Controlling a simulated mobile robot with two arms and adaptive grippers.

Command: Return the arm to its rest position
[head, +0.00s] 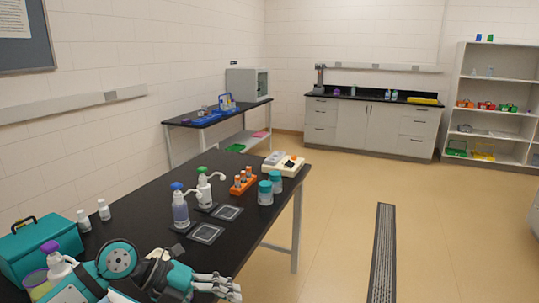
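My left arm comes in from the lower left, over the near part of the black bench (130,192). My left gripper (232,287) is at the bench's front edge, pointing right. Its fingertips look apart, with nothing seen between them. My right gripper is not in view.
Near the arm are a teal case (38,250), a purple-capped bottle (57,264), and two pump bottles, blue (180,210) and green-topped (204,190). Beyond stand teal-lidded jars (265,192), an orange rack (243,184) and a white device (284,163). Floor (335,220) right of the bench is clear.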

